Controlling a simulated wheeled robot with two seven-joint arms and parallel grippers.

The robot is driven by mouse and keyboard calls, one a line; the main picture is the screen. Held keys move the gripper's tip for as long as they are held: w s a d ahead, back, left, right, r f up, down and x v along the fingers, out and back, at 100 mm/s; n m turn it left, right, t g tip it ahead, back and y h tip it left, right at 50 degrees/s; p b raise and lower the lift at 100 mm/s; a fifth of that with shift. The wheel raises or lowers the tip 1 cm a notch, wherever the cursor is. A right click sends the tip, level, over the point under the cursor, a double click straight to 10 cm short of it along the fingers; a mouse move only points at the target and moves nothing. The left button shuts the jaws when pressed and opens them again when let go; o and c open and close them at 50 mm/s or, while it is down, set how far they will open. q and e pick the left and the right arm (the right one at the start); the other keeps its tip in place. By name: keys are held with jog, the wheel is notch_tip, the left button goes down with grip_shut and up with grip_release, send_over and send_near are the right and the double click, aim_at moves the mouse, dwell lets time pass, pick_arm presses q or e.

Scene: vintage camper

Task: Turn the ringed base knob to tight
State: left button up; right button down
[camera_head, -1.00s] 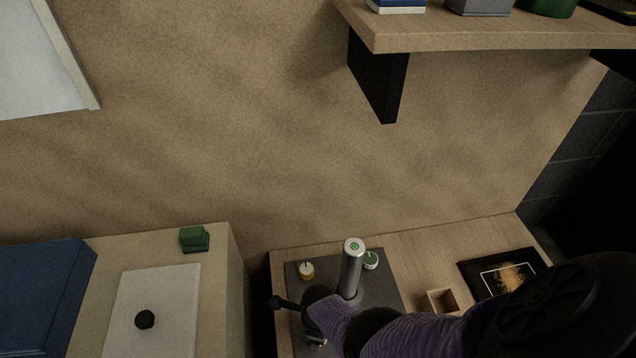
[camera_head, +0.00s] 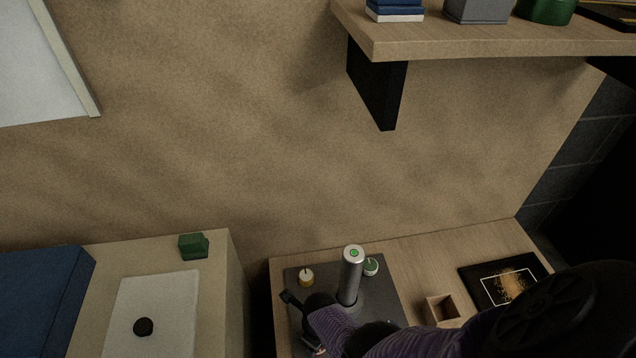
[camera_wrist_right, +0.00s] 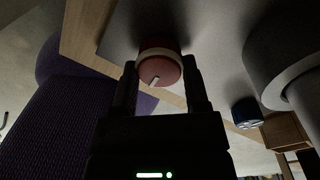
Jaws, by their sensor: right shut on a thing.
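In the right wrist view a red knob (camera_wrist_right: 155,68) with a pale ring around it and a light pointer mark on its face sits on a grey plate (camera_wrist_right: 205,25). My right gripper (camera_wrist_right: 160,82) is shut on this red knob, one finger on each side. In the head view my right gripper (camera_head: 300,303) is low over the dark plate (camera_head: 385,292), left of a silver post (camera_head: 351,272); the red knob is not clearly visible there. My left gripper is not in view.
A blue knob (camera_wrist_right: 246,113) shows in the right wrist view. A small wooden box (camera_head: 441,308) and a dark picture (camera_head: 503,280) lie to the right. A shelf (camera_head: 500,45) overhangs above.

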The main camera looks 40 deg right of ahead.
jog(key=shift+s, duration=0.1)
jog(key=shift+c, duration=0.4)
grip_release()
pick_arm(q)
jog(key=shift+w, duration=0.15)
